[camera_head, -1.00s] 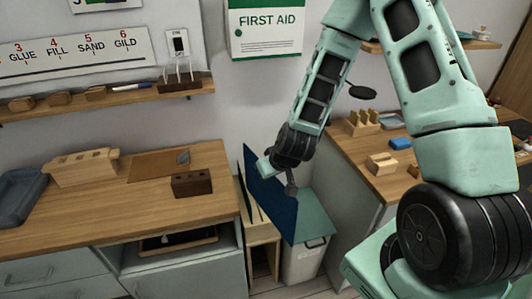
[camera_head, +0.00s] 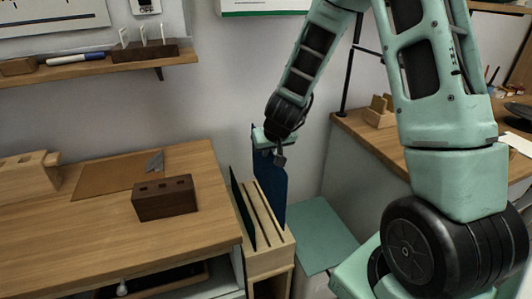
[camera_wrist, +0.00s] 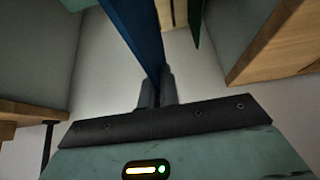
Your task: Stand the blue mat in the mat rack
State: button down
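The blue mat (camera_head: 271,185) stands upright in the head view, its lower end at the right side of the wooden mat rack (camera_head: 268,262). I cannot tell whether its bottom edge is inside a slot or just beside it. My gripper (camera_head: 270,147) is at the mat's upper edge. In the wrist view, the fingers of my gripper (camera_wrist: 158,88) are closed on the blue mat (camera_wrist: 138,28), which extends away from them nearly edge-on. A dark green mat (camera_head: 242,210) stands in the rack's left side.
A wooden bench (camera_head: 100,225) adjoins the rack on the left, with a dark slotted block (camera_head: 164,198) near its edge. A pale green-topped bin (camera_head: 308,235) stands right of the rack. Another bench (camera_head: 350,135) is farther right. The wall is close behind.

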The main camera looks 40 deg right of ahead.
aim_at(274, 181)
jog(key=shift+f+b, duration=6.8)
jog(key=shift+f, duration=0.9)
jog(key=c, duration=1.6)
grip_release()
jog(key=shift+o, duration=0.2)
jog(key=shift+p+v, duration=0.65)
jog(key=shift+v, duration=0.35)
jog(key=shift+p+v, duration=2.15)
jog(key=shift+v, duration=1.4)
